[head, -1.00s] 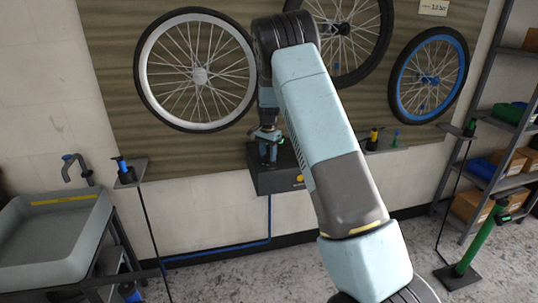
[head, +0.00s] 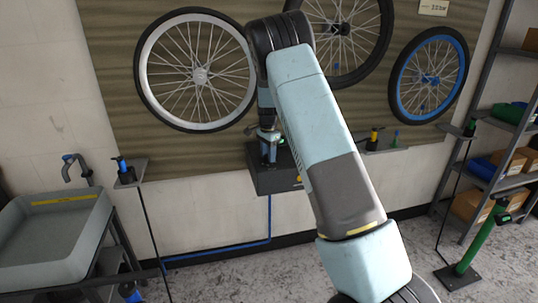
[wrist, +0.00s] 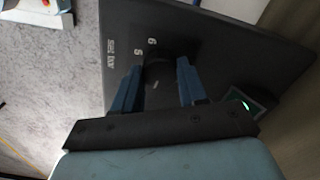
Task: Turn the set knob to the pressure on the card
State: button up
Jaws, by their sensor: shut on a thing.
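In the wrist view, the box top (wrist: 205,45) carries upside-down numerals 5 and 6 and a small white label. My gripper (head: 268,160) points down onto the box. In the wrist view its two blue fingers (wrist: 158,72) are shut on the dark set knob (wrist: 158,67), which is mostly hidden. A small green-lit display (wrist: 245,106) is partly covered, and its reading is not legible. The pale card (head: 433,7) hangs at upper right; its small text appears to end in "bar".
Wheels hang behind, including a white-rimmed one (head: 198,70) and a blue-rimmed one (head: 428,77). A grey sink (head: 55,245) stands at left, a shelf rack (head: 490,150) at right. A blue hose (head: 269,220) runs down from the box. A green pump (head: 480,240) stands at right.

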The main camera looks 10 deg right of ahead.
jog(key=o, duration=1.1)
jog(key=shift+c, duration=0.2)
notch_tip(320, 180, up, 14)
jog(key=shift+f, duration=0.15)
jog(key=shift+w, duration=0.1)
